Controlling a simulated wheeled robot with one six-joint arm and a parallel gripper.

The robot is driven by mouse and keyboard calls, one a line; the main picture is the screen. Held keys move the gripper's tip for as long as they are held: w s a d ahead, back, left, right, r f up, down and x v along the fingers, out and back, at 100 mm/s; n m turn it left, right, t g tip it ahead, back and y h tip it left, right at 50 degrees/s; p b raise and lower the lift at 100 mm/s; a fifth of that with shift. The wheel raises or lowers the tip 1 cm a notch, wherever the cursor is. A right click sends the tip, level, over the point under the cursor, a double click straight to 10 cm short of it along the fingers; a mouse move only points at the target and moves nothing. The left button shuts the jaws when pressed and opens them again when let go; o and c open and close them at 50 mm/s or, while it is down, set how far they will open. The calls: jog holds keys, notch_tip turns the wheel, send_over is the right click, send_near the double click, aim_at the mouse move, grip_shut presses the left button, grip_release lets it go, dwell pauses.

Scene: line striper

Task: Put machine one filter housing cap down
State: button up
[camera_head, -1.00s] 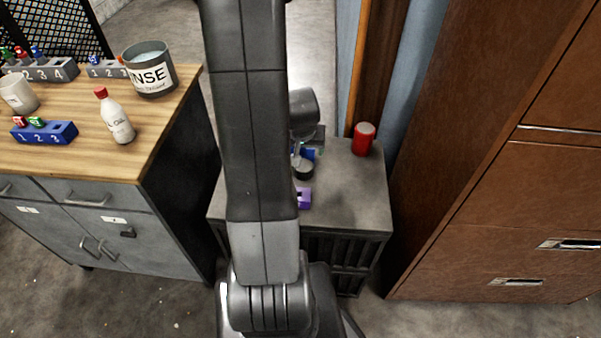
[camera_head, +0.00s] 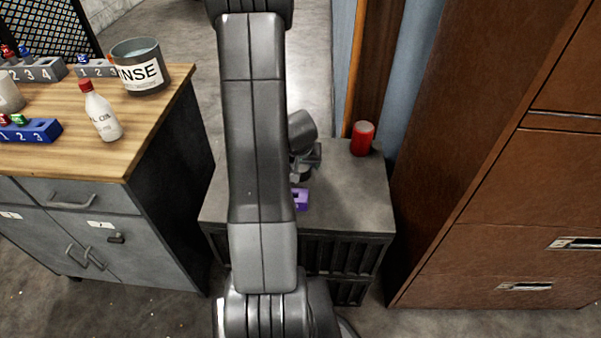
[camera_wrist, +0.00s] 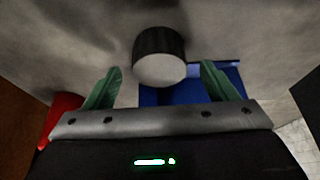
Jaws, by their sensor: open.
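A dark ribbed round cap with a pale flat end, which looks like the filter housing cap (camera_wrist: 160,58), shows in the wrist view against the grey cabinet top. My gripper (camera_wrist: 161,68) is open, with its two green fingers apart on either side of the cap; gaps show between each finger and the cap. I cannot tell whether the cap fully rests on the surface. In the head view my gripper's dark body (camera_head: 305,160) is low over the cabinet top (camera_head: 350,195), and the cap is hidden there.
A red can (camera_head: 362,138) stands at the cabinet's back right. A purple block (camera_head: 300,198) sits in front of my gripper. A wooden-topped bench (camera_head: 150,130) stands left, tall brown cabinets (camera_head: 480,200) right.

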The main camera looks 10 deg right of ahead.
jog(key=b+x, duration=0.1)
jog(key=x, duration=0.2)
jog(key=shift+r, duration=0.1)
jog(key=shift+s, duration=0.1)
jog(key=c, duration=1.1)
